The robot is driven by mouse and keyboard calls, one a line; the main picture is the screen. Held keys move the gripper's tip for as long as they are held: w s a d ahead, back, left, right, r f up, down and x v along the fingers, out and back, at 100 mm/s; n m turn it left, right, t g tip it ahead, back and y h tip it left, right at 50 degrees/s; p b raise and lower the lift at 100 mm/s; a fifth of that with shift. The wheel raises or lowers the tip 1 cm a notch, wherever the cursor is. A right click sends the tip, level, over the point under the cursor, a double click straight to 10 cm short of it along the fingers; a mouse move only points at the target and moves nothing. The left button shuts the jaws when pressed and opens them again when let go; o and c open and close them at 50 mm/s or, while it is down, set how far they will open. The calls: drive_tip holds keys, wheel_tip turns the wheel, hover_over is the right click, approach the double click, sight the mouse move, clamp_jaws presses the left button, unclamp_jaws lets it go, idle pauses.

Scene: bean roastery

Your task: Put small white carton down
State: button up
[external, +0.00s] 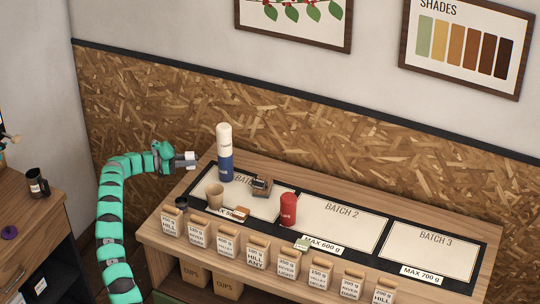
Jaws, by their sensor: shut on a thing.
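My teal arm reaches up at the left, and my gripper (184,160) is at the left end of the wooden counter (165,236), raised near its back corner. The gripper is shut on a small white carton (191,159), which shows as a pale block at the fingertips. The carton appears to be held above the counter's edge; its exact height cannot be told. Part of it is hidden by the fingers.
A white and blue bottle (225,155) stands just right of the gripper. A tan cup (214,195), a small brown-black item (261,186) and a red can (288,209) stand on the counter. Labelled bags (257,252) line its front. The Batch 3 panel (430,255) is clear.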

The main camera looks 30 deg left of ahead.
sight(192, 186)
wheel_tip(192, 186, down, 9)
drive_tip(key=shift+r+b, duration=0.2)
drive_tip(key=shift+b, duration=0.4)
drive_tip(key=shift+f, duration=0.3)
drive_tip(key=o, duration=1)
drive_tip(key=shift+a+b, duration=0.1)
drive_tip(key=shift+b, duration=0.3)
drive_tip(key=p+v, duration=0.2)
drive_tip(key=v, duration=1.1)
drive_tip(key=shift+s+a+p, duration=0.15)
drive_tip(key=shift+s+p, duration=0.15)
drive_tip(key=shift+s, duration=0.05)
drive_tip(key=shift+r, duration=0.1)
